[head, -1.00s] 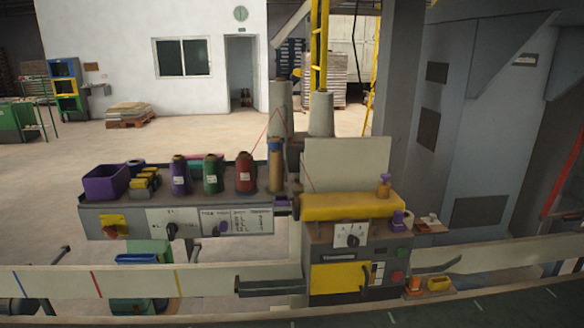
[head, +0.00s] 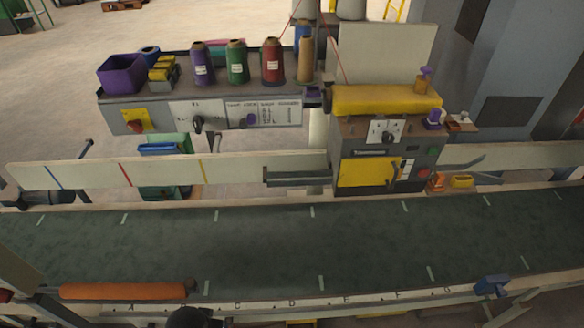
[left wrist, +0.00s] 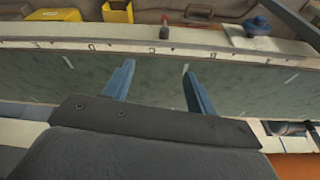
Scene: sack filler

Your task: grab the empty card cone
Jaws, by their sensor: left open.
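A bare tan cone (head: 305,60), which looks like the empty card cone, stands upright at the right end of the grey shelf (head: 150,103). Purple (head: 201,65), green (head: 237,63) and red (head: 272,62) wound cones stand in a row to its left. My left gripper (left wrist: 157,68) shows only in the left wrist view, with two blue fingers apart and nothing between them. It is over the dark green belt, away from the cones. The tan cone is not in the left wrist view. My right gripper is in neither view.
The yellow-topped machine (head: 385,100) stands right of the shelf, with a pale panel (head: 388,55) behind. A purple bin (head: 121,74) sits at the shelf's left end. The green belt (head: 260,235) is clear. An orange roller (head: 122,291) and a blue knob (head: 491,286) are along its near edge.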

